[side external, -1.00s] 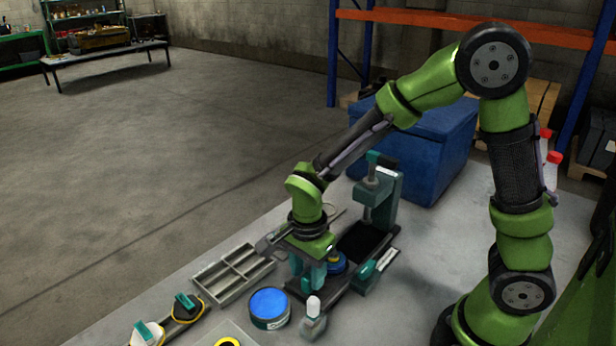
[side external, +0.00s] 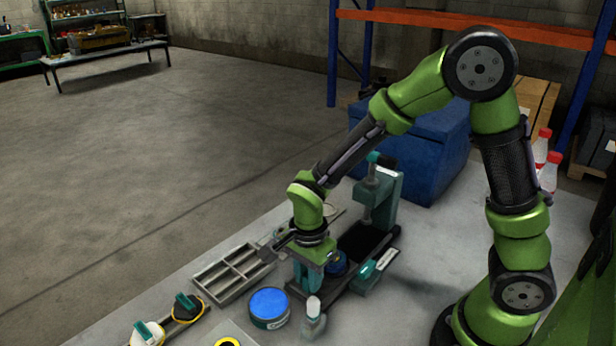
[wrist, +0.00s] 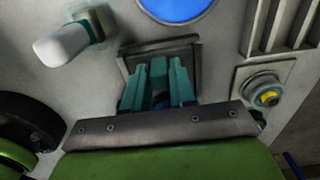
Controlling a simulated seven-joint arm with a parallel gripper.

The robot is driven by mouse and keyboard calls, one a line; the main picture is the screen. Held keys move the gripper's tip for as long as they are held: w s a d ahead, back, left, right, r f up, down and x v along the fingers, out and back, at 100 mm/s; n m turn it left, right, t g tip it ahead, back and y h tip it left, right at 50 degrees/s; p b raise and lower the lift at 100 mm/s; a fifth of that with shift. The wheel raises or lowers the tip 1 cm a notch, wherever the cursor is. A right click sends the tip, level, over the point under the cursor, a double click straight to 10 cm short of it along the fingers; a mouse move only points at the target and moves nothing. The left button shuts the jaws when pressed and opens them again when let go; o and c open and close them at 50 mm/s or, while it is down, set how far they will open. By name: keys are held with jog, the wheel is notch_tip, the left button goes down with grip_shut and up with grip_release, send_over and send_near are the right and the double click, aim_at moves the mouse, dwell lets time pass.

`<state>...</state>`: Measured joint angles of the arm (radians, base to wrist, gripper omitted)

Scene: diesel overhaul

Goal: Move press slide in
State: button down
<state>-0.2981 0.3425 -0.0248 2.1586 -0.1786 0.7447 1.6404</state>
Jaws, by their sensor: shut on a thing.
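The press (side external: 385,198) stands on the table with a green-grey upright frame and a dark base. Its slide (side external: 303,288) sticks out at the near left end of the base, largely covered by my gripper. A blue round piece (side external: 337,268) sits on the slide just right of my fingers. My gripper (side external: 312,278) points down over the slide's outer end. In the wrist view my teal fingers (wrist: 160,75) are close together around a teal upright handle (wrist: 160,92) on a dark plate (wrist: 128,62). The contact itself is partly hidden.
A grey divided tray (side external: 235,273) lies to the left. A large blue box (side external: 425,150) stands behind the press.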

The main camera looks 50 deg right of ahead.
jog(key=shift+d, duration=2.1)
jog(key=shift+d, duration=2.25)
jog(key=shift+d, duration=2)
jog(key=c, duration=1)
grip_release()
jog(key=shift+a, duration=0.1)
jog(key=shift+c, duration=0.2)
jog(key=shift+r, duration=2.75)
